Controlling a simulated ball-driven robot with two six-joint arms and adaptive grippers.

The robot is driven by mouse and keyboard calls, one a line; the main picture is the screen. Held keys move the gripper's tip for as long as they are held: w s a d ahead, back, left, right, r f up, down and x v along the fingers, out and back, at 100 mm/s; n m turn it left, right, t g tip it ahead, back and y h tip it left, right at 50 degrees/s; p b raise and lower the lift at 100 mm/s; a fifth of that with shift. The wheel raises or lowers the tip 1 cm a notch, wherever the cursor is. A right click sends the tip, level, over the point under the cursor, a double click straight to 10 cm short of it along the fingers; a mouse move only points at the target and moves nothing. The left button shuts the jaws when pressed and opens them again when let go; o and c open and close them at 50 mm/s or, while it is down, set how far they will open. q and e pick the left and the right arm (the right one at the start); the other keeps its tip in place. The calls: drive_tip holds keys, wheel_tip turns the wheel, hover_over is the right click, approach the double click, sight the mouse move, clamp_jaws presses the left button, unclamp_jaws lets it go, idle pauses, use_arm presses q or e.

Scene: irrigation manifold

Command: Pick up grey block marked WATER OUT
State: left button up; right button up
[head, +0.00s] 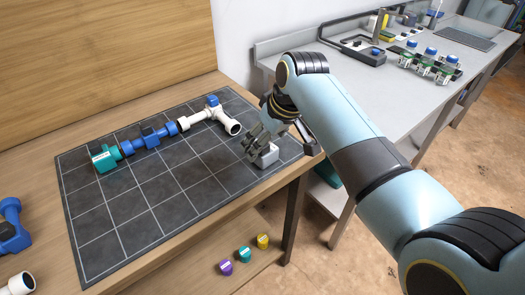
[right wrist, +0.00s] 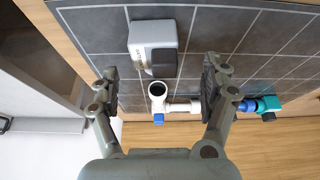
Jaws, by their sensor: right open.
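The grey block (head: 267,156) sits on the dark gridded mat (head: 140,205) near its right edge. In the right wrist view the block (right wrist: 148,35) shows a light grey face with a darker patch and small dark lettering on its side, too small to read. My right gripper (head: 259,143) is just above and beside the block in the head view, partly covering it. In the right wrist view my right gripper (right wrist: 162,68) has its fingers spread wide, with nothing between them; the block lies beyond the fingertips. My left gripper is not in view.
A joined row of teal, blue and white pipe fittings (head: 150,137) lies on the mat. A blue fitting (head: 12,228) is at the left edge. Purple, teal and yellow caps (head: 244,254) sit low by the table front. A grey bench (head: 400,110) with equipment stands at right.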

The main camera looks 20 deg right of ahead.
drive_tip(key=x, duration=0.5)
drive_tip(key=shift+w+d, duration=0.15)
drive_tip(key=shift+d, duration=0.25)
drive_tip(key=shift+r, duration=0.1)
clamp_jaws()
